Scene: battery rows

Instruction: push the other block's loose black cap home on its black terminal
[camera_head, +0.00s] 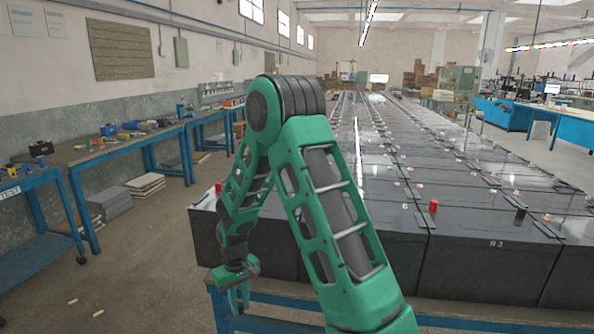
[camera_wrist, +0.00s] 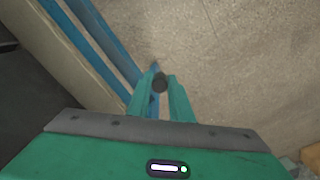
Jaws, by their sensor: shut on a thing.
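A black cap or terminal (camera_head: 520,213) stands up on the block marked R3. Red caps show on a front block (camera_head: 433,206) and at the left edge (camera_head: 218,188). My arm hides part of the block tops, and I cannot tell which cap is loose.
The blocks stand in long rows on a blue frame (camera_head: 287,308). Blue workbenches (camera_head: 119,149) with tools line the left wall. The floor (camera_head: 139,274) left of my gripper is mostly open, with a few small pieces lying on it.

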